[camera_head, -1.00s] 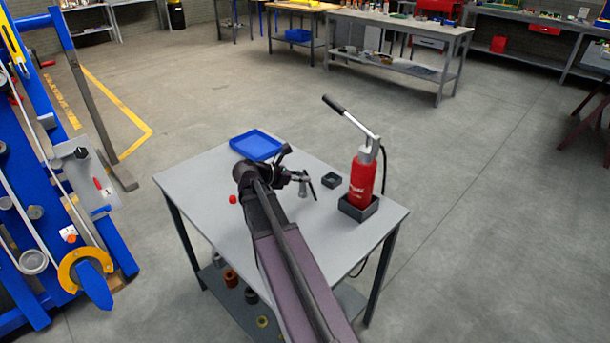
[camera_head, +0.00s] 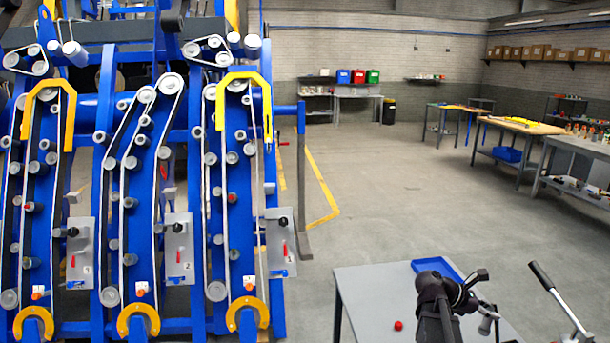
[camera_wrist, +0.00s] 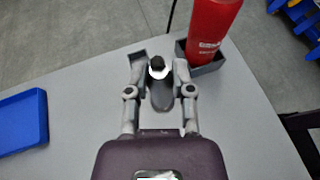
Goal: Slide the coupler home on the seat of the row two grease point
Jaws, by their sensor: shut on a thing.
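My gripper (camera_wrist: 158,80) is shut on the coupler (camera_wrist: 157,65), a metal piece with a dark end, seen between the fingertips in the wrist view. In the head view my gripper (camera_head: 488,318) is over the grey table, with the coupler near the lower edge. The blue harvester chassis stands well to the left, with three rows of belts and rollers. The middle row's grey plate (camera_head: 179,262) seems marked 2 and has a black round fitting (camera_head: 178,228) and a small red part. I cannot tell which fitting is the grease seat.
Open floor lies beyond the table.

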